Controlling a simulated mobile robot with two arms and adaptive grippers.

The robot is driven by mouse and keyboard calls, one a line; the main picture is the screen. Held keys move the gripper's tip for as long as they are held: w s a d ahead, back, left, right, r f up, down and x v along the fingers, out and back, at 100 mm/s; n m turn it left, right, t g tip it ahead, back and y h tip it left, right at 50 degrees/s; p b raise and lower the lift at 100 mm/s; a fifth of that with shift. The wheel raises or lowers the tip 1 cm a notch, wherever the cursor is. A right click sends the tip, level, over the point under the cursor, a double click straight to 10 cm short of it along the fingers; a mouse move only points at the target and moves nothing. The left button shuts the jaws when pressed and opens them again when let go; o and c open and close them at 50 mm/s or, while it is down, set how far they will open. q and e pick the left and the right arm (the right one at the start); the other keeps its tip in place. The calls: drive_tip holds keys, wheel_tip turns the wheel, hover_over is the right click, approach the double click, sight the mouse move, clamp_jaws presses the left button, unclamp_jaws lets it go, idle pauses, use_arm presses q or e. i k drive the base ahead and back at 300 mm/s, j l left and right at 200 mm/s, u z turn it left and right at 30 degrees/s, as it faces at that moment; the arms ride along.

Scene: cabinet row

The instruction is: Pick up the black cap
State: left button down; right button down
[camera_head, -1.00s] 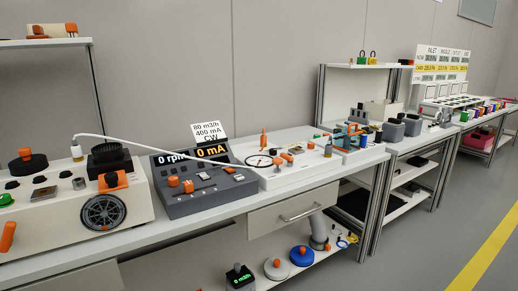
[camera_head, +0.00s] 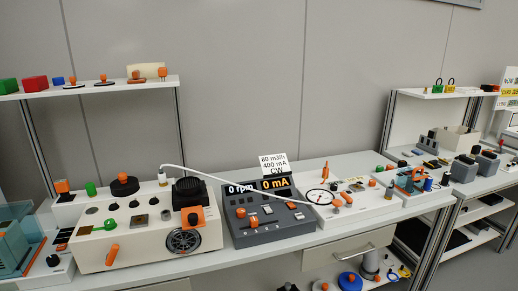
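A round black cap-like piece with an orange knob on top (camera_head: 124,184) sits on the back left of the top of a cream-white machine (camera_head: 95,250). A larger black ribbed cylinder (camera_head: 188,188) stands on the same machine, to the right. Two thin black discs with orange knobs lie on the upper left shelf, the right one (camera_head: 103,80) and the left one (camera_head: 73,85). I cannot tell for sure which of these is the black cap. Neither of my grippers shows in this view.
A grey control box (camera_head: 270,228) with lit displays stands right of the machine. A white hose (camera_head: 230,177) arches from the machine over that box. A white panel with small parts (camera_head: 360,205) stands further right. A teal-sided box (camera_head: 12,245) is at the far left. Floor shows at lower right.

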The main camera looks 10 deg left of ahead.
sight(125, 186)
drive_tip(key=u, duration=1.4)
